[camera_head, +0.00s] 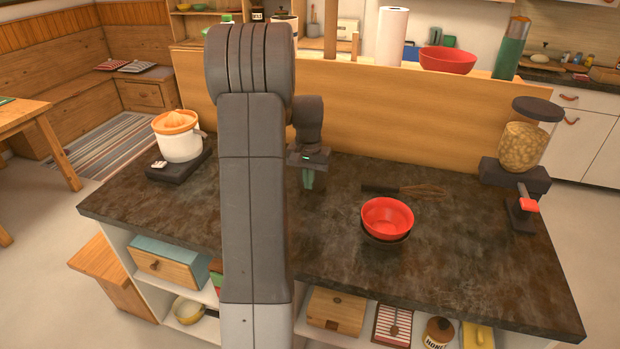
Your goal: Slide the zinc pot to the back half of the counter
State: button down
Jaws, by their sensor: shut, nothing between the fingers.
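I cannot make out a zinc pot in this view; my arm covers a tall strip of the counter and may hide it. The counter (330,245) has a dark, mottled stone top. My gripper (308,180) points down over the back half of the counter, just right of my upright arm. Its greenish fingers are together with nothing between them. I cannot tell exactly how far the tips are above the surface.
A red bowl (387,216) sits in a dark bowl (384,238) right of centre, with a whisk (425,191) behind. A juicer (179,136) stands at left, a cereal dispenser (526,140) at right. A wooden panel (420,115) closes the back. The front right is clear.

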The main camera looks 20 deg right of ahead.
notch_tip(320, 180, up, 10)
jog(key=shift+s+b, duration=0.2)
jog(key=shift+b, duration=0.25)
jog(key=shift+a, duration=0.1)
